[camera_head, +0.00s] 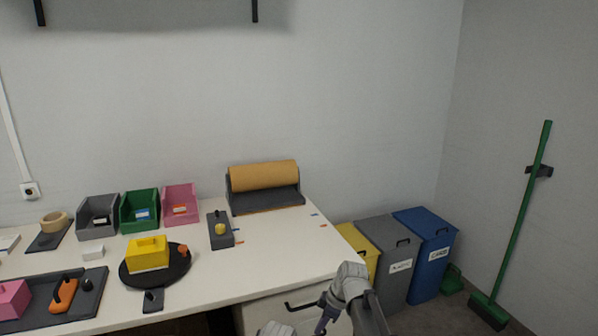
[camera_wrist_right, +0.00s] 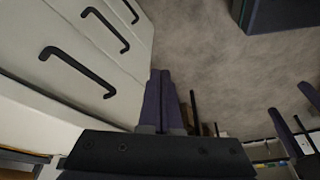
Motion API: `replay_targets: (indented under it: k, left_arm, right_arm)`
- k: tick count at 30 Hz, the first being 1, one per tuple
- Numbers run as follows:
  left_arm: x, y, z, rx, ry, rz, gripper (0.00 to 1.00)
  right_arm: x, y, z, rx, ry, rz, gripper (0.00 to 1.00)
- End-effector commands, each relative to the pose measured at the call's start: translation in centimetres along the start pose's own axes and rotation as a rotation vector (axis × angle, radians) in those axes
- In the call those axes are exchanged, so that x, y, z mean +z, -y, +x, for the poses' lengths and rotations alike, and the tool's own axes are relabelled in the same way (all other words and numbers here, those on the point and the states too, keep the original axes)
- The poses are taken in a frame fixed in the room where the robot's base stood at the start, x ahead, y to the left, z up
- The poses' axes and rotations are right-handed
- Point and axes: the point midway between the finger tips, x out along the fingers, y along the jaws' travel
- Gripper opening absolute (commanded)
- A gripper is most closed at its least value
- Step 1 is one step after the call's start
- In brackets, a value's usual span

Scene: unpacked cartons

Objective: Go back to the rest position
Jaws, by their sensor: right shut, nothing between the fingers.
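My right arm comes in at the bottom of the head view, in front of the table's right end. Its gripper (camera_head: 323,322) points down beside the drawer unit, and its purple fingers are partly cut off by the frame's edge. In the right wrist view the two fingers (camera_wrist_right: 163,80) lie together, shut with nothing between them. Bare floor (camera_wrist_right: 205,45) shows beyond the fingertips. My left gripper is not in view.
The white table (camera_head: 285,255) holds a yellow box (camera_head: 148,258) on a black turntable, several bins and a paper roll (camera_head: 263,176). Drawers with black handles (camera_wrist_right: 78,70) stand close left of the fingers. Grey (camera_head: 385,245) and blue (camera_head: 428,250) waste bins stand right of the table.

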Motion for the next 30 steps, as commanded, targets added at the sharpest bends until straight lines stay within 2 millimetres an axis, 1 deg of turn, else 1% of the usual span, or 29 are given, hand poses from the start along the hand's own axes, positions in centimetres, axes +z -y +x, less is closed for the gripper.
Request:
replay_targets:
  k: [1, 2, 3, 6, 9, 15, 18, 21, 26, 30]
  left_arm:
    - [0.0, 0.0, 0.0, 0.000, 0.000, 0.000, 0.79]
    - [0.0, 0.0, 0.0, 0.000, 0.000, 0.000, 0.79]
    - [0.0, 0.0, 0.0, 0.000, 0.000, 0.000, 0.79]
    - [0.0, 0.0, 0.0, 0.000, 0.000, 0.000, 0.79]
    - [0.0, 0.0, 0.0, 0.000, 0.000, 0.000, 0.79]
    - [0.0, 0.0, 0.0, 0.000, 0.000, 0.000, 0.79]
    - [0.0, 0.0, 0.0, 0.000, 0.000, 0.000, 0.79]
    - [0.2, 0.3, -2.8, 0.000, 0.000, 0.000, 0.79]
    - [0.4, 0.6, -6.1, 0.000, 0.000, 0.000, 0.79]
    - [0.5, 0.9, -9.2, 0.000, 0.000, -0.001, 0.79]
  right_arm:
    - [0.4, 3.6, 0.2, -0.010, 0.047, 0.080, 0.00]
    - [0.7, 5.1, 0.3, -0.011, 0.077, 0.139, 0.00]
    - [1.1, 7.0, 0.4, -0.008, 0.118, 0.215, 0.00]
    - [2.1, 11.1, 0.4, 0.017, 0.209, 0.394, 0.00]
    - [3.2, 14.2, 0.2, 0.059, 0.279, 0.543, 0.00]
    - [5.4, 18.9, -0.5, 0.161, 0.377, 0.780, 0.00]
    - [6.5, 20.8, -0.9, 0.221, 0.411, 0.884, 0.00]
    - [5.3, 20.3, -3.6, 0.227, 0.412, 0.900, 0.00]
    - [4.2, 20.3, -6.7, 0.225, 0.411, 0.898, 0.00]
    - [3.1, 20.3, -9.7, 0.224, 0.410, 0.898, 0.00]
